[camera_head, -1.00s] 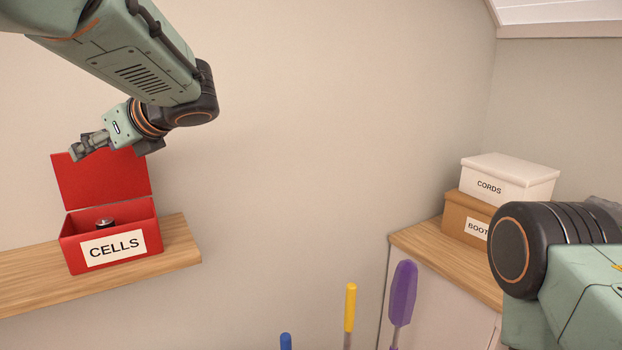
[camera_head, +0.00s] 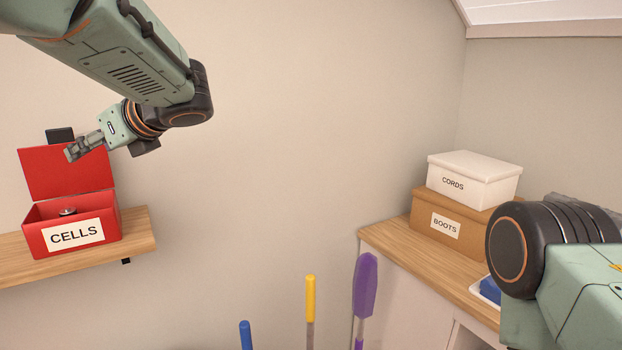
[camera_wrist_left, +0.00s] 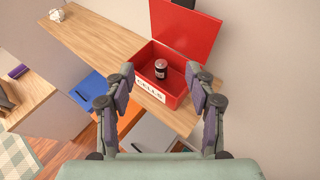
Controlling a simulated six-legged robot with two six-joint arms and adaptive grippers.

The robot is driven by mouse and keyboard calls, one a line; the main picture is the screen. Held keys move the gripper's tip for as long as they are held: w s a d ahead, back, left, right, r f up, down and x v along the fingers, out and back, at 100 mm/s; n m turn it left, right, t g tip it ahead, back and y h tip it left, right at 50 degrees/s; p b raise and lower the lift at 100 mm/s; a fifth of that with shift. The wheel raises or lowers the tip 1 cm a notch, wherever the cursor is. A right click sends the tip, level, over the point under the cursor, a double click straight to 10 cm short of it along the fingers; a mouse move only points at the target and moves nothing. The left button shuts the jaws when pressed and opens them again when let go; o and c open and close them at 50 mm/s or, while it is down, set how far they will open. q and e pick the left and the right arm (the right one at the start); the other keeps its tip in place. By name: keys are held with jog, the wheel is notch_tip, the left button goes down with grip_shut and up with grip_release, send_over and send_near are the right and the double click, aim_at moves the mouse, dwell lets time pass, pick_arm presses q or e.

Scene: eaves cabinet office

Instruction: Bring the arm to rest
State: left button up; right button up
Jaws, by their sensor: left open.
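My left gripper (camera_head: 84,147) is raised in front of the open lid of a red box (camera_head: 38,240) labelled CELLS. In the left wrist view the left gripper (camera_wrist_left: 164,95) is open, its fingers apart with nothing between them that it holds. The red box (camera_wrist_left: 178,90) shows beyond the fingers, lid up, with a dark cell with a pale top (camera_wrist_left: 161,69) standing inside. In the head view my right arm comes in at the right edge; its gripper is not seen.
The red box stands on a wooden wall shelf (camera_head: 140,232). At right a white CORDS box (camera_head: 475,180) sits on a brown BOOTS box (camera_head: 445,229) on a cabinet top (camera_head: 400,247). Blue, yellow (camera_head: 310,297) and purple (camera_head: 365,285) handles stand below. The wall between is clear.

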pick_arm(q)
jog(key=w+d+f+n+t+h, duration=0.2)
jog(key=w+d+f+n+h, duration=0.15)
jog(key=d+f+h, duration=0.55)
jog(key=s+d+f+n+h+b, duration=0.1)
jog(key=s+d+f+n+b, duration=0.15)
jog(key=f, duration=0.65)
jog(key=s+d+f+n+h+b, duration=0.1)
jog(key=s+d+f+n+h, duration=0.15)
jog(key=f, duration=0.65)
jog(key=s+d+f+n+b, duration=0.1)
jog(key=s+d+f+n, duration=0.15)
jog(key=f, duration=0.65)
jog(key=s+a+f+n+g+h+b, duration=0.15)
jog(key=s+f+n+b, duration=0.5)
jog(key=s+f, duration=0.85)
jog(key=s+a+f+n+g+y+b, duration=0.1)
jog(key=s+f+n+g+b, duration=0.4)
jog(key=s+f, duration=1.2)
jog(key=s, duration=0.4)
jog(key=shift+s+a+f, duration=0.2)
jog(key=shift+a+f, duration=0.2)
pick_arm(e)
notch_tip(320, 180, down, 16)
jog(key=shift+d+f, duration=0.2)
jog(key=shift+f, duration=0.05)
